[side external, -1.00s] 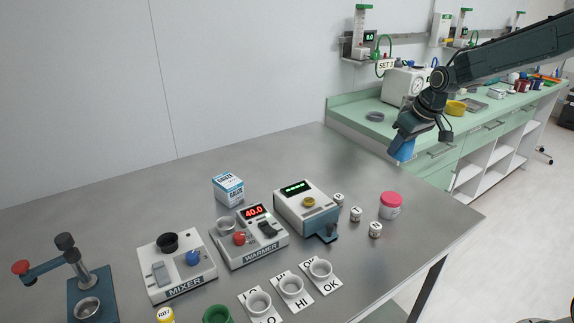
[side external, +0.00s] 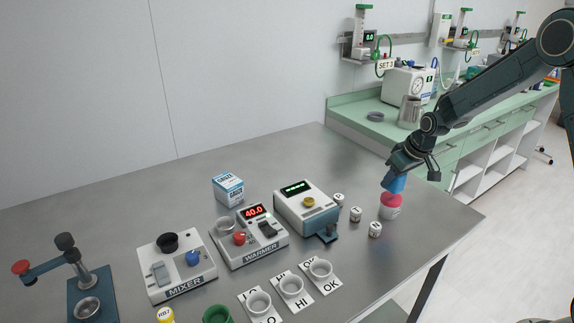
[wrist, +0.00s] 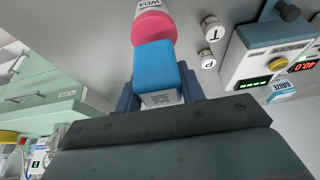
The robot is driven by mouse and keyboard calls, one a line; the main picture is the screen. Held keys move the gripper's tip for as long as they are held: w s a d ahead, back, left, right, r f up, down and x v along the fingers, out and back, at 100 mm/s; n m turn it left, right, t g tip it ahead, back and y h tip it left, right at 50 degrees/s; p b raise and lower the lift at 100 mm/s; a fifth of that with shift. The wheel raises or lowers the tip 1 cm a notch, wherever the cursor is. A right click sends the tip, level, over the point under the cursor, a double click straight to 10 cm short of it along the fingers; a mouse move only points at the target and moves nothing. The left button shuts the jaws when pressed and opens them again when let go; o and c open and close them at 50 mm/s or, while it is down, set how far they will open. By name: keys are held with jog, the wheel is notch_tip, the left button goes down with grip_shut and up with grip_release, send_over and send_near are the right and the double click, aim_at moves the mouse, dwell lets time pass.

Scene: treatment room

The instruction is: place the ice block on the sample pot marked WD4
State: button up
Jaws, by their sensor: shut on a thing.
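The ice block (side external: 394,182) is blue, and my gripper (side external: 402,168) is shut on it. The sample pot (side external: 390,212) is a white pot with a pink lid on the right of the steel table. In the side view the block is just above the pink lid; I cannot tell whether they touch. In the wrist view the block (wrist: 157,72) is between my gripper's fingers (wrist: 160,95). The pot's pink lid (wrist: 153,28) shows beyond the block, and its label (wrist: 140,6) reads WD4.
Small white lettered pieces (side external: 375,230) stand left of the pot. Left of them are a white device with a green display (side external: 306,208), a warmer (side external: 250,238) and a mixer (side external: 178,268). The table's right edge (side external: 460,228) is close to the pot. A green counter (side external: 350,112) stands behind.

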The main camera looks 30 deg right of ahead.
jog(key=shift+f, duration=1.15)
jog(key=shift+f, duration=0.1)
jog(key=o, duration=1)
jog(key=shift+s+r, duration=0.2)
jog(key=shift+r, duration=0.45)
jog(key=v, duration=1.1)
jog(key=shift+s+a, duration=0.1)
